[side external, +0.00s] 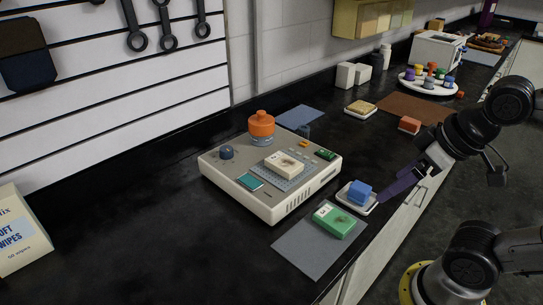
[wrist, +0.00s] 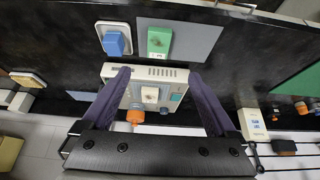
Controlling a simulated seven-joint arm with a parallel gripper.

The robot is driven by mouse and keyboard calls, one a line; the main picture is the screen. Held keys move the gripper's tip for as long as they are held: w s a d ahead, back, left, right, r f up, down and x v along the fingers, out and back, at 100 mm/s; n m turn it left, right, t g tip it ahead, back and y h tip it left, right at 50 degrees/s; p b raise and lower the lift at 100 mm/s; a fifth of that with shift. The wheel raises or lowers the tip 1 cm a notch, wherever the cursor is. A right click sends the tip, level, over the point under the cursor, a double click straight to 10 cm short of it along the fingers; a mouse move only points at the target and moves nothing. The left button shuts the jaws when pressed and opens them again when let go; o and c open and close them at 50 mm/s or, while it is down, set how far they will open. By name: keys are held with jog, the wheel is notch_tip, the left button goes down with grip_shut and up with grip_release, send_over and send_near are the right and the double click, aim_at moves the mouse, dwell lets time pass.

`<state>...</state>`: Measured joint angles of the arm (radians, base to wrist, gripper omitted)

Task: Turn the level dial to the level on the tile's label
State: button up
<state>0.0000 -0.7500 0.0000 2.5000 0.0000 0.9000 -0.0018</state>
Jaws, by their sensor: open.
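A beige control box (side external: 270,205) stands on the black counter. A dark blue round knob (side external: 226,153) sits at its left corner, and an orange knob-like piece (side external: 262,124) on a grey-blue base stands at its back; I cannot tell for sure which is the level dial. A cream tile (side external: 284,164) with a small dark label lies on the box's grey grid, also seen in the wrist view (wrist: 150,94); its label is too small to read. My gripper (side external: 391,190) is open and empty, right of the box and apart from it; its purple fingers frame the box (wrist: 160,73).
A blue block (side external: 360,191) on a white dish and a green block (side external: 338,219) on a grey mat (side external: 293,250) lie in front of the box. A teal panel (side external: 250,181) is on the box. A wipes carton (side external: 20,235) stands left. The counter between is clear.

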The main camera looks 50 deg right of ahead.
jog(key=shift+c, duration=0.8)
jog(key=w+a+r+n+y, duration=0.1)
jog(key=w+r+n, duration=0.3)
jog(key=w+r, duration=0.5)
jog(key=w+a+r+n+y, duration=0.15)
jog(key=w+r+n, duration=0.35)
jog(key=w, duration=0.7)
jog(key=g, duration=0.2)
send_over(226, 148)
jog(key=s+d, duration=0.4)
notch_tip(226, 148, down, 12)
jog(key=shift+y, duration=0.35)
jog(key=x, duration=1.3)
jog(key=shift+s+a+f, duration=0.15)
jog(key=shift+s+f, duration=0.15)
jog(key=shift+f, duration=0.1)
grip_shut()
